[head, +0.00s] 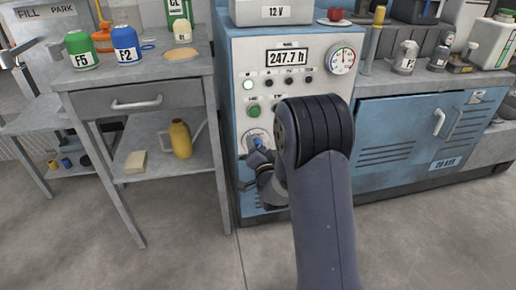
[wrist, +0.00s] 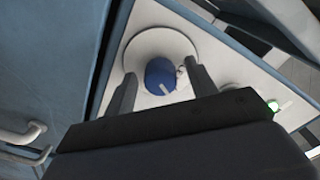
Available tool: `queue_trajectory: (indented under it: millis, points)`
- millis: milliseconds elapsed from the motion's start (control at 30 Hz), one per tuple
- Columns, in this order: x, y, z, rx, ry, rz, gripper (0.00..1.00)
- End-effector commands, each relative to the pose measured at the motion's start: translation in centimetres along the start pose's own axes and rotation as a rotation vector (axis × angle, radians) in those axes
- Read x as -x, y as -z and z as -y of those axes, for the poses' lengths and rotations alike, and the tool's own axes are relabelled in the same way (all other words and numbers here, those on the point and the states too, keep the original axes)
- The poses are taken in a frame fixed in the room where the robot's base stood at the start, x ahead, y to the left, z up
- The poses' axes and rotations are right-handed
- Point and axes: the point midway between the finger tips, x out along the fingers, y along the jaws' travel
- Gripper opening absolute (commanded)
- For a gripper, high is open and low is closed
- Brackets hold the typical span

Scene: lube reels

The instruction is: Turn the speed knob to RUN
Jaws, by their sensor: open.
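The speed knob (wrist: 158,72) is blue with a pale pointer mark and sits on a round white dial plate (wrist: 150,42) in the wrist view. In the head view the dial plate (head: 252,134) shows on the light front panel of the blue cabinet, low on the left, partly behind my gripper (head: 259,160). In the wrist view my gripper (wrist: 161,73) is open, one dark finger on each side of the knob. I cannot tell whether either finger touches it. The dial's lettering is not readable.
Several small buttons and a green button (head: 254,111) sit above the dial, below the 247.7 h display (head: 287,57) and beside a round gauge (head: 343,60). A grey workbench (head: 128,83) with bottles stands close on the left. A blue cabinet (head: 395,135) stands on the right.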

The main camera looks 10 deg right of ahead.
Motion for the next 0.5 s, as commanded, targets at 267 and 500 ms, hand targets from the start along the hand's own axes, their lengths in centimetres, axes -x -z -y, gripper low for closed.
queue_trajectory:
  millis: [267, 500]
  points:
    - [2.4, 0.1, 0.1, 0.0, -0.002, 0.002, 0.53]
    - [7.0, 0.1, 0.1, 0.0, -0.002, 0.003, 0.53]
